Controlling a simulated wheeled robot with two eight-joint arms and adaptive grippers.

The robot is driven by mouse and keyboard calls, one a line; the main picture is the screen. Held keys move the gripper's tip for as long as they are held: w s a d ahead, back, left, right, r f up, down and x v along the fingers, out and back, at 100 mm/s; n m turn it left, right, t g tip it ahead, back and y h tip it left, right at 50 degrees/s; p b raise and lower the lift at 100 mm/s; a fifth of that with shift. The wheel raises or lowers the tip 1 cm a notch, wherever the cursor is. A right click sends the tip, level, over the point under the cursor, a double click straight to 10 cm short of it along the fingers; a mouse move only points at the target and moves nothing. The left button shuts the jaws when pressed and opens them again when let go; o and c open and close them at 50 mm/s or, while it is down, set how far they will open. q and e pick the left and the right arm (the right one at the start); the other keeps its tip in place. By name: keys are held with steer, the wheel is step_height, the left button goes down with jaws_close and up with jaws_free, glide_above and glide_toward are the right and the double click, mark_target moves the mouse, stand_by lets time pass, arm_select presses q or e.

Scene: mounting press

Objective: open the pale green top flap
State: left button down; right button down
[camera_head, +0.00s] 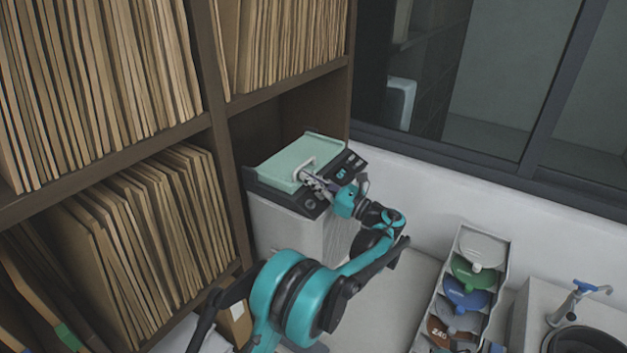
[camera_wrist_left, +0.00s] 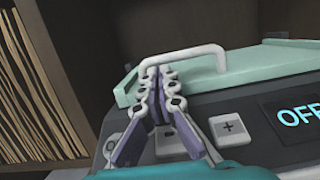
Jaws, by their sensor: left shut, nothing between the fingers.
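The pale green top flap (camera_head: 292,160) lies across the top of a grey-white press (camera_head: 283,226) and looks down. It also shows in the left wrist view (camera_wrist_left: 250,62). A white bar handle (camera_wrist_left: 195,54) arches over the flap's front edge. My left gripper (camera_head: 309,181) is at this handle. In the left wrist view my left gripper (camera_wrist_left: 160,70) is shut, its fingertips together near the left part of the bar with nothing between them. I cannot tell whether they touch the bar or reach under it. My right gripper is not in view.
The press has a dark control panel with a plus button (camera_wrist_left: 230,127) and a display reading OFF (camera_wrist_left: 300,118). A wooden shelf (camera_head: 218,125) full of folders stands close at the left.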

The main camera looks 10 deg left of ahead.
arm_select(q)
steer(key=shift+r, duration=0.1)
steer(key=shift+r, duration=0.2)
steer(key=shift+a+r+h+p, duration=0.1)
steer(key=shift+r+h+p, duration=0.3)
steer(key=shift+p, duration=0.1)
